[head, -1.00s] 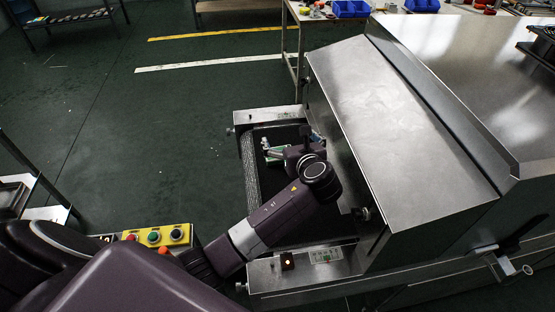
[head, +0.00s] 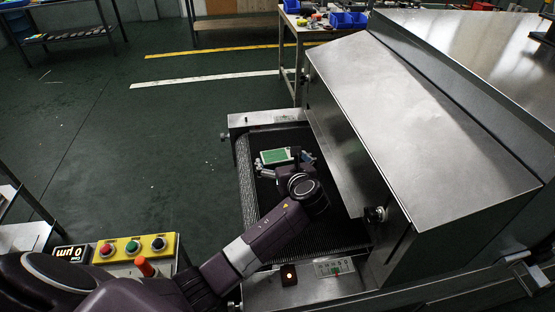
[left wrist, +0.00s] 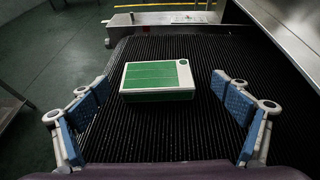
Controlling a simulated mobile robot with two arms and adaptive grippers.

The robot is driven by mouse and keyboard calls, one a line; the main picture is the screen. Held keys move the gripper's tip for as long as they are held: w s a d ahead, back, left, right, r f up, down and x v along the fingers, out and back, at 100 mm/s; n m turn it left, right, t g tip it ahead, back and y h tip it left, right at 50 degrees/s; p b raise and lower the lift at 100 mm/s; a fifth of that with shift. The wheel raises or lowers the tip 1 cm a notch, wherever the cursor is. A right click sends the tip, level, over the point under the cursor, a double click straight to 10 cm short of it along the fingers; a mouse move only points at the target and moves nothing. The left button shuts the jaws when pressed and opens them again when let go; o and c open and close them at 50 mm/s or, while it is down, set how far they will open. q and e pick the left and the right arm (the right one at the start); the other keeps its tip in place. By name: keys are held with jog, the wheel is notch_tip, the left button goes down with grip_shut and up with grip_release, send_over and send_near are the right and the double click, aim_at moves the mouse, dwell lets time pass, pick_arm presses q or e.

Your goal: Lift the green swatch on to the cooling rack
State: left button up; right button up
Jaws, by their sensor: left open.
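The green swatch (head: 276,156) lies on the dark ribbed conveyor belt (head: 262,192) at the dryer's mouth. It is a flat green block with a pale border, and the left wrist view shows it (left wrist: 157,81) ahead of and between the open fingers. My left gripper (left wrist: 160,120) is open and empty, low over the belt, with blue pads on both sides. In the head view my left gripper (head: 285,160) is at the swatch, partly hidden by my wrist. I cannot make out a cooling rack for certain. My right gripper is not in view.
The steel dryer hood (head: 420,120) rises just right of the belt. A yellow button panel (head: 135,249) stands at the lower left, and a control plate (head: 330,268) sits at the belt's near end. A table with blue bins (head: 348,19) is at the back. Floor left of the belt is clear.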

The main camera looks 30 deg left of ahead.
aim_at(278, 156)
pick_arm(q)
jog(key=x, duration=0.4)
jog(key=shift+s+a, duration=0.15)
jog(key=c, duration=1.2)
jog(key=shift+c, duration=0.2)
